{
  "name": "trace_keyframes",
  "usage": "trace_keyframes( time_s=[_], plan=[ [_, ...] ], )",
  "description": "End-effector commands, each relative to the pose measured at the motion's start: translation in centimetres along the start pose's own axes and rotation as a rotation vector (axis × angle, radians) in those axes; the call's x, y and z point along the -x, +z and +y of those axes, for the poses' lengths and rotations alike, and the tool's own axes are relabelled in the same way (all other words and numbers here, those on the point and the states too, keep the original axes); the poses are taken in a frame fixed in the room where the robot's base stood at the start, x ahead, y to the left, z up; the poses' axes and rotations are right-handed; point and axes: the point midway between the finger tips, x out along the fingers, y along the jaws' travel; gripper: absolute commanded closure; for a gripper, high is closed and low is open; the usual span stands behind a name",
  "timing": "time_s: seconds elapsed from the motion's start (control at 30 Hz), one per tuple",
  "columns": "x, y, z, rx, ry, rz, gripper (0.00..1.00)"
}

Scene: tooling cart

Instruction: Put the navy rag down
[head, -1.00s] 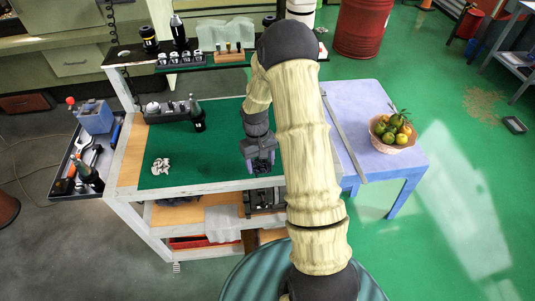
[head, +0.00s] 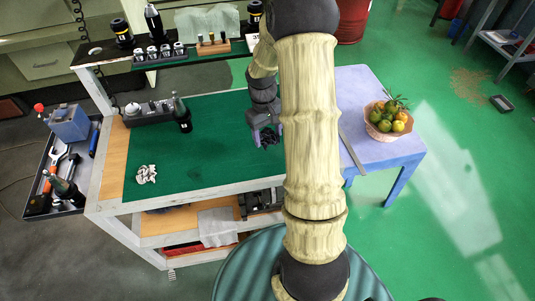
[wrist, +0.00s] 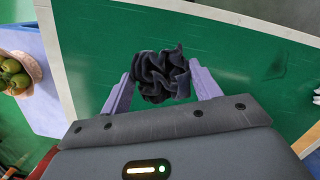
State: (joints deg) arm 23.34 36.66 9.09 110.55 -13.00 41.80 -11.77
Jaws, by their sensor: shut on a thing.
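The navy rag (wrist: 161,75) is a dark crumpled bundle between the two lilac fingers of my gripper (wrist: 163,92) in the wrist view. My gripper is shut on it. In the head view my gripper (head: 266,134) is over the right part of the green mat (head: 222,154) on the cart, with the rag (head: 268,139) at its fingertips. I cannot tell whether the rag touches the mat.
A white crumpled rag (head: 146,174) lies at the mat's left front. A dark bottle (head: 182,115) stands at the back by a grey holder (head: 150,112). A blue table (head: 392,155) with a fruit basket (head: 386,128) adjoins on the right. The mat's middle is clear.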

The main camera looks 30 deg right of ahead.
Motion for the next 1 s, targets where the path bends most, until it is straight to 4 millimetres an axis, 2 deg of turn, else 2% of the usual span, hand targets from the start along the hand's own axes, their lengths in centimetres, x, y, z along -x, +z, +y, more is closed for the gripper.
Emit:
trace_keyframes(
  time_s=[0.23, 0.33, 0.67, 0.9, 1.0],
  plan=[
    [-4.1, -0.5, -0.1, 0.001, -0.002, -0.003, 0.59],
    [-4.8, -0.7, 0.0, 0.000, -0.001, -0.002, 0.59],
    [-5.1, -0.8, 0.0, 0.000, 0.000, -0.001, 0.59],
    [-8.1, -1.2, -0.1, 0.000, -0.002, -0.002, 0.59],
    [-8.8, -1.3, 0.0, 0.000, 0.000, 0.000, 0.59]
  ],
)
